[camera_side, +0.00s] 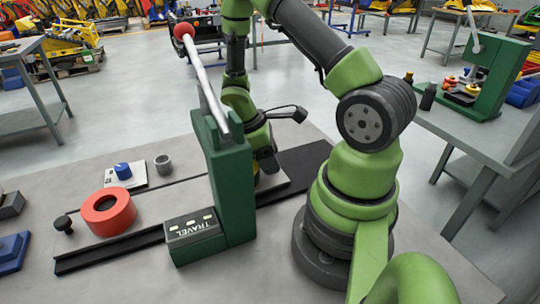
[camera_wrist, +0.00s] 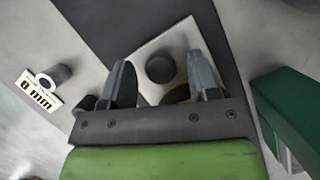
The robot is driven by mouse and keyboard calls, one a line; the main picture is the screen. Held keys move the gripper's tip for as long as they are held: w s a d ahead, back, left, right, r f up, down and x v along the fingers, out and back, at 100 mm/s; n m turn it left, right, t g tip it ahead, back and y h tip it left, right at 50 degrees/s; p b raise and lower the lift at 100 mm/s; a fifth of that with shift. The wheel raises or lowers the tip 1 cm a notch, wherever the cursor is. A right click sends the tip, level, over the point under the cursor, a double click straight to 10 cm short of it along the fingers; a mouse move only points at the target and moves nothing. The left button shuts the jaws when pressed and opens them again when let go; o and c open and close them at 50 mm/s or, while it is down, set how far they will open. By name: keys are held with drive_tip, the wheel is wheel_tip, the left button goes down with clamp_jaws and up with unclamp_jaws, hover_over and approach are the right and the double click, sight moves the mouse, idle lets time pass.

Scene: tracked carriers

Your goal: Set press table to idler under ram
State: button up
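The green press (camera_side: 232,185) stands over the black rail, with a metal lever ending in a red ball. In the wrist view a pale square plate (camera_wrist: 150,50) sits on the black rail (camera_wrist: 110,25). A dark round knob (camera_wrist: 160,69) stands on the plate, and a yellow part (camera_wrist: 178,94) shows behind my right finger. The plate's edge also shows behind the press in the side view (camera_side: 272,183). My gripper (camera_wrist: 162,75) is open, its fingers apart on either side of the knob in the picture. I cannot tell whether they touch anything. The press column hides part of it in the side view.
A box marked TRAVEL (camera_side: 194,233) is at the press's foot. A red ring (camera_side: 108,212), a black knob (camera_side: 63,224), a blue-knobbed white plate (camera_side: 125,174) and a grey cup (camera_side: 163,164) stand left. The press's green side (camera_wrist: 285,105) is close at right in the wrist view.

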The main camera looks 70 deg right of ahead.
drive_tip(key=shift+r, duration=0.1)
drive_tip(key=shift+w+r, duration=0.15)
drive_tip(key=shift+r, duration=0.15)
wheel_tip(320, 180, up, 9)
drive_tip(key=shift+w+a, duration=0.25)
drive_tip(key=shift+w, duration=0.1)
drive_tip(key=f+t, duration=0.1)
drive_tip(key=f, duration=0.2)
drive_tip(key=s+f+t+y, duration=0.1)
drive_tip(key=f, duration=0.2)
drive_tip(key=f+t, duration=0.2)
drive_tip(key=f, duration=0.1)
drive_tip(key=shift+s+d+f+y, duration=0.25)
drive_tip(key=shift+d+f+y, duration=0.05)
drive_tip(key=shift+f+y, duration=0.1)
